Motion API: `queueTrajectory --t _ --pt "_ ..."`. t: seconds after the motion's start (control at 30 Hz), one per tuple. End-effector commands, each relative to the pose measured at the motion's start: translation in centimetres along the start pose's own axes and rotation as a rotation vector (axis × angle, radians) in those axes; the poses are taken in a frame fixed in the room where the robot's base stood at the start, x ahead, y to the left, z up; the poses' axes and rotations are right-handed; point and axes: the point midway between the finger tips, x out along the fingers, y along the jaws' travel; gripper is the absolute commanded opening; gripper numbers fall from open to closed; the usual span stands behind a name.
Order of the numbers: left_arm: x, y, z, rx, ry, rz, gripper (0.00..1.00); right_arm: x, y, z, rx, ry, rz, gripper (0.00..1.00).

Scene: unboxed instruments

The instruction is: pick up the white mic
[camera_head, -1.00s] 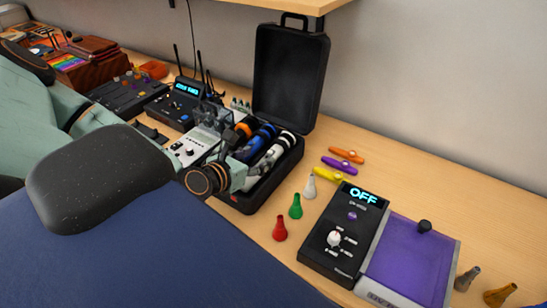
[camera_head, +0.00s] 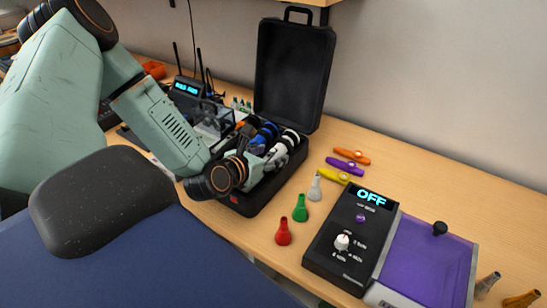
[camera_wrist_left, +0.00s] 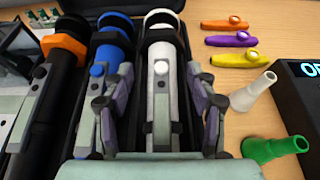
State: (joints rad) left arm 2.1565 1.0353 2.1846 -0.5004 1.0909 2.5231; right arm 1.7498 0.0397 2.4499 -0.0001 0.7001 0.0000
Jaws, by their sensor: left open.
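The white mic (camera_wrist_left: 162,70) lies in the open black case (camera_head: 262,200), at the right end of a row with a blue mic (camera_wrist_left: 108,62) and a black mic with an orange band (camera_wrist_left: 65,75). My left gripper (camera_wrist_left: 158,92) is open, one finger on each side of the white mic's handle in the wrist view. I cannot tell whether the fingers touch it. In the head view the white mic's head (camera_head: 289,141) shows just beyond the left gripper (camera_head: 268,165); the arm and gripper hide part of the handle. My right gripper is not in view.
The raised case lid (camera_head: 295,75) stands behind the mics. Orange, purple and yellow kazoos (camera_head: 351,156), small white, green and red cone-shaped pieces (camera_head: 301,208) and a black device reading OFF (camera_head: 350,240) are to the right. Electronic boxes (camera_head: 187,90) stand left of the case.

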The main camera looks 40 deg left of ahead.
Motion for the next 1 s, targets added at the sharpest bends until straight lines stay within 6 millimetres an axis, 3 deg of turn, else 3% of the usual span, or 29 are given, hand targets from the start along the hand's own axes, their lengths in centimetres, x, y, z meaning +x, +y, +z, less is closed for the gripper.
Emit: queueTrajectory --t 0.1,0.77,1.0 --pt "-0.04 0.0 -0.05 0.0 0.002 0.0 0.56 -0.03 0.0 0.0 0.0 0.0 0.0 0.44" --pt "-0.06 0.01 -0.03 0.0 0.001 0.0 0.0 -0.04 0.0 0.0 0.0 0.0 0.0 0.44" --pt "-0.04 0.01 0.09 0.001 -0.002 0.0 0.0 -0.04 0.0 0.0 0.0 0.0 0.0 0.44"
